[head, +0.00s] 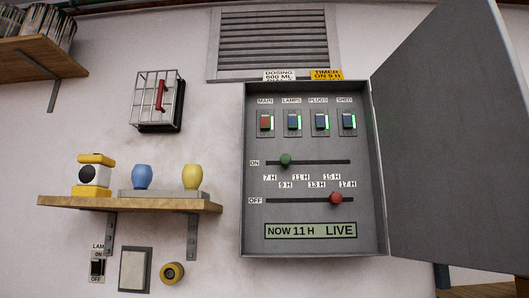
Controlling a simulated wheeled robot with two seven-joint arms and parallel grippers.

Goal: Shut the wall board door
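The wall board (316,242) is a grey metal box on the white wall, right of the middle of the head view. Its door (450,140) is a large grey panel on the right side, swung wide open. Inside are a red MAIN switch (266,122) and several dark switches with green lit strips. Below them are an ON slider with a green knob (286,160) and an OFF slider with a red knob (336,198). A green display (310,231) reads NOW 11 H LIVE. Neither of my grippers shows in the head view.
A wire cage with a red handle (160,95) hangs above. A vent (272,42) sits above the board.

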